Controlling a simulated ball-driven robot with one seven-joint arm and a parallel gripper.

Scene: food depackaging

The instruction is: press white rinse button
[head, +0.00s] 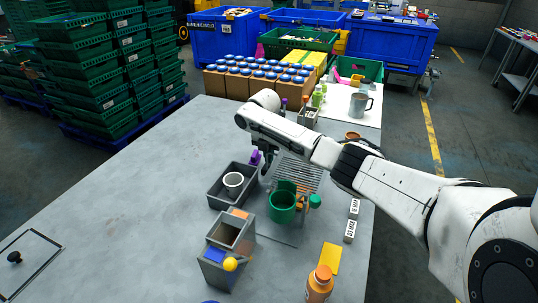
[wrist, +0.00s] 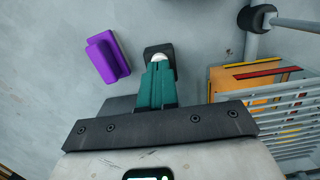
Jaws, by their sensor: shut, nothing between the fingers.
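The white rinse button (wrist: 161,58) is a round white cap on a small black base, at the top middle of the wrist view. My gripper (wrist: 158,70) has its green fingers shut together and empty. The fingertips are right at the button and cover its near part; I cannot tell whether they press it or sit just above it. In the head view my gripper (head: 268,160) points down at the table, behind the green mug, and the button is hidden there.
A purple block (wrist: 108,57) lies left of the button; a wire rack (wrist: 290,112) stands to the right. In the head view, a grey tray (head: 217,201) with a white cup (head: 233,183) and a green mug (head: 281,208) are close by. The left table area is mostly clear.

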